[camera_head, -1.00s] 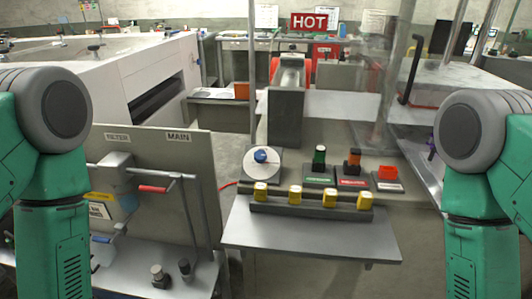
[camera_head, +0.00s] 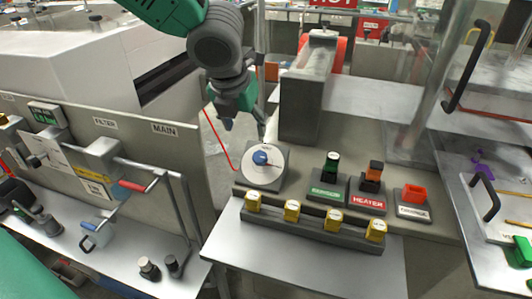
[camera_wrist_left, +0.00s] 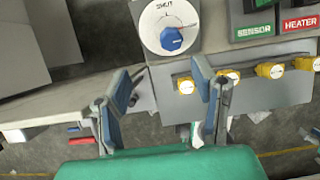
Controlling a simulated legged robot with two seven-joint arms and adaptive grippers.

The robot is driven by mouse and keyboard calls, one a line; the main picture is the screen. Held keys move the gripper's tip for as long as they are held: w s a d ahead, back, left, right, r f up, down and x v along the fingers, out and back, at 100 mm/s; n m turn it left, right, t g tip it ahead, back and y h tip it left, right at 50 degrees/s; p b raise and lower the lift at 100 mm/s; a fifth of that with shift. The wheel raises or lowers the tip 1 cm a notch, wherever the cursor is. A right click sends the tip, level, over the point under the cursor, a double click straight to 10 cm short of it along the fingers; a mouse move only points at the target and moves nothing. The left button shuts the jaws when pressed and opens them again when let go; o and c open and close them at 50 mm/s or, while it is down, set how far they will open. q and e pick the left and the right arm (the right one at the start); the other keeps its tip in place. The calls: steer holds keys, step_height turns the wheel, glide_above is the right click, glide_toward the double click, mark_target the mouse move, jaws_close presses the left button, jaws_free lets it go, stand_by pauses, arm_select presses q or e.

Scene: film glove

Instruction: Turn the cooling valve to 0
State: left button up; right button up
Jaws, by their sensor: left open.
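The valve is a blue knob (camera_head: 260,158) on a round white dial (camera_head: 262,176) at the left end of the grey control panel. In the left wrist view the blue knob (camera_wrist_left: 171,39) sits on the dial, with "SHUT" printed above it. A thin red pointer shows beside the knob in the head view. My left gripper (camera_head: 244,122) hangs above and slightly left of the dial, apart from it. In the left wrist view its two fingers (camera_wrist_left: 166,88) are spread with nothing between them, below the knob in the picture. My right gripper is out of view.
Several yellow knobs (camera_head: 292,210) line the panel front below the dial. Sensor (camera_head: 328,188) and heater (camera_head: 367,202) switches stand to its right. A grey upright block (camera_head: 305,105) stands behind the dial. A board marked MAIN (camera_head: 165,129) with pipes is at left.

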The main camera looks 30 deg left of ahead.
mark_target(260, 155)
arm_select(q)
steer(key=w+d+f+b, duration=0.1)
steer(key=f, duration=0.1)
steer(key=w+f, duration=0.1)
steer(key=f, duration=0.2)
steer(key=w+d+f+b, duration=0.1)
steer(key=f, duration=0.2)
steer(key=shift+w+d+b, duration=0.25)
steer(key=shift+d+b, duration=0.05)
steer(key=a+f, duration=0.1)
steer(key=w+a+f, duration=0.1)
steer(key=f, duration=0.1)
steer(key=shift+a+b, duration=0.35)
steer(key=shift+w+a+f, duration=0.1)
steer(key=shift+a+f, duration=0.05)
steer(key=shift+a, duration=0.05)
steer(key=shift+d, duration=0.3)
steer(key=shift+d+r, duration=0.3)
steer(key=shift+d, duration=0.4)
steer(key=c, duration=1.1)
steer(key=shift+a+f, duration=0.15)
steer(key=shift+a, duration=0.3)
steer(key=shift+d, duration=0.1)
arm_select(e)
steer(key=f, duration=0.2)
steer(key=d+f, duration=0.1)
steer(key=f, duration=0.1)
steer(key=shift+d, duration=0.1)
